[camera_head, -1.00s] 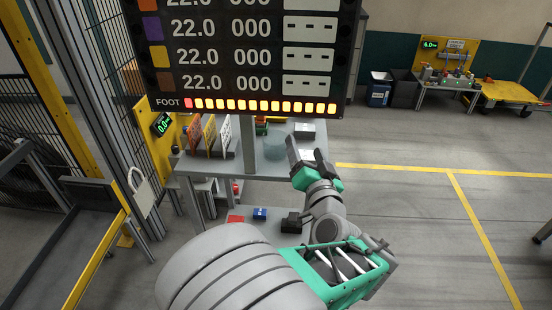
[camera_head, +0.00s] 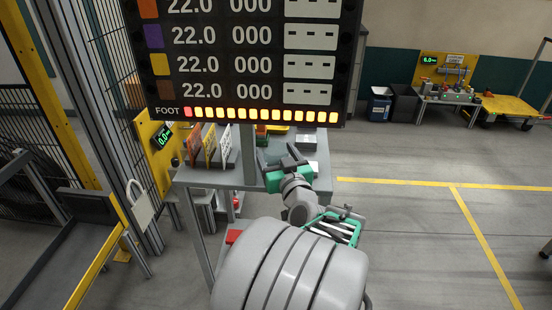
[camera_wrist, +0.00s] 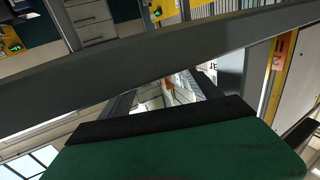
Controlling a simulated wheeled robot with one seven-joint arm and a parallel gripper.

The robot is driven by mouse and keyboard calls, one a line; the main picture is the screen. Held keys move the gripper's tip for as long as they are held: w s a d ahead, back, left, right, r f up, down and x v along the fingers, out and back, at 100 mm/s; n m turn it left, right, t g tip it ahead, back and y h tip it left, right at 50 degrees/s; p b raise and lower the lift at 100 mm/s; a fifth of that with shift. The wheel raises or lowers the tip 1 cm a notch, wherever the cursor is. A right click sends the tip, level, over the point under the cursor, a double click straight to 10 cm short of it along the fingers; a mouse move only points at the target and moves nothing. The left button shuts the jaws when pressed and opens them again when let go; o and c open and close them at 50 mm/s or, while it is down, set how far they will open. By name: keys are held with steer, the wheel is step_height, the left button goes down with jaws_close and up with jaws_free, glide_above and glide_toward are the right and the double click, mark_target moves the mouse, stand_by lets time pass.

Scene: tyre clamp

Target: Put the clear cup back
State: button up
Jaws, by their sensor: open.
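My gripper (camera_head: 278,153) is open above the grey table (camera_head: 230,177) in the head view. Its two dark fingers stand apart and point away from me toward the back of the table. I cannot make out the clear cup now; the spot where it showed earlier lies at my fingers. I cannot tell whether the cup is between the fingers or behind them. In the wrist view, the green and black gripper body (camera_wrist: 180,150) fills the lower part, and no cup can be made out.
Orange, yellow and white panels (camera_head: 210,148) stand on the table's left. A grey box (camera_head: 306,139) and a yellow item (camera_head: 279,129) lie at the back. Open floor (camera_head: 400,225) lies to the right.

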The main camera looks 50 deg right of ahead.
steer(key=shift+c, duration=0.4)
steer(key=c, duration=1.2)
